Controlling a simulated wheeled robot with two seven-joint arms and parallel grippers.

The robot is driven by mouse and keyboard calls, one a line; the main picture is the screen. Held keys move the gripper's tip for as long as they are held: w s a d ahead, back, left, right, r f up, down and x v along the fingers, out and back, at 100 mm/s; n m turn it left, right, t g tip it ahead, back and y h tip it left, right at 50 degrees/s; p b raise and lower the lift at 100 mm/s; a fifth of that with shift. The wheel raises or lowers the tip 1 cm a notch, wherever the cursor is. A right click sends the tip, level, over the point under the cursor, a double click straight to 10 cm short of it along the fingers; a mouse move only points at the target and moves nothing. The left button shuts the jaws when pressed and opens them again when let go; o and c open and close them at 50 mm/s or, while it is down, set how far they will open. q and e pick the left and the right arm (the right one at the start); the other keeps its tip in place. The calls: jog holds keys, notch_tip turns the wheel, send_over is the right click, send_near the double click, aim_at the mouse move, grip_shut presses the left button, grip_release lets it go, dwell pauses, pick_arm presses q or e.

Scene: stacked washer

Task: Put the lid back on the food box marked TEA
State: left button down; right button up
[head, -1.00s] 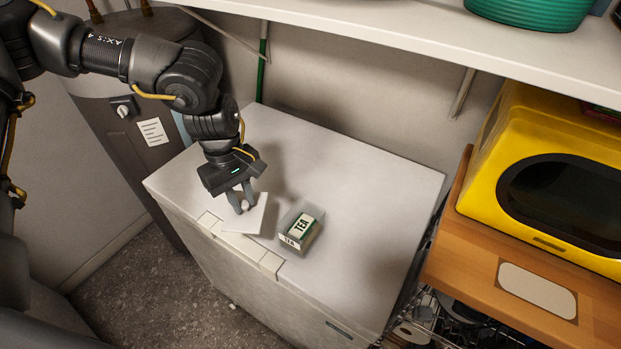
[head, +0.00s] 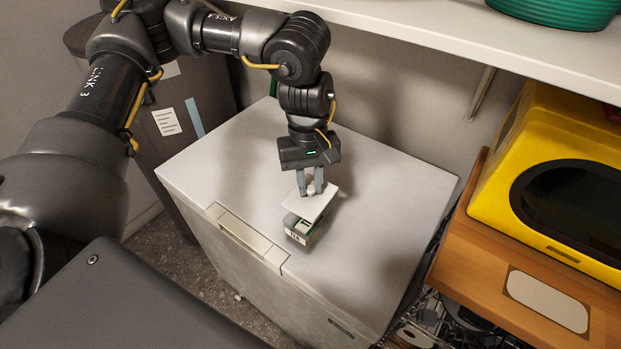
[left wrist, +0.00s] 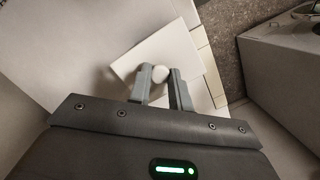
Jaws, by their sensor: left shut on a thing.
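My left gripper (head: 311,188) is shut on the round knob of the white square lid (head: 318,204). The lid also shows in the left wrist view (left wrist: 186,58), with the knob between the fingers. In the head view the lid is over the food box marked TEA (head: 299,236), covering much of its top. The box's near end and part of the green packet inside still show. The lid looks turned and offset from the box; I cannot tell whether they touch. The box stands on the white chest freezer (head: 390,200). In the left wrist view the lid hides the box.
A yellow microwave (head: 500,190) stands on a wooden counter (head: 460,270) at the right. A white shelf (head: 420,40) with a green basin (head: 560,10) runs above the freezer. The freezer top around the box is clear.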

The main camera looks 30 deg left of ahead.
aim_at(308, 197)
pick_arm(q)
jog(key=shift+s+r, duration=0.2)
jog(key=shift+r, duration=0.25)
jog(key=shift+a+r+m, duration=0.1)
jog(key=shift+a+m, duration=0.1)
jog(key=shift+m, duration=0.1)
notch_tip(308, 197, down, 5)
jog(key=b, duration=0.4)
jog(key=shift+r, duration=0.1)
jog(key=shift+f+b, duration=0.7)
jog(key=shift+f, duration=0.1)
dwell(0.4)
jog(key=shift+f, duration=0.15)
dwell(1.1)
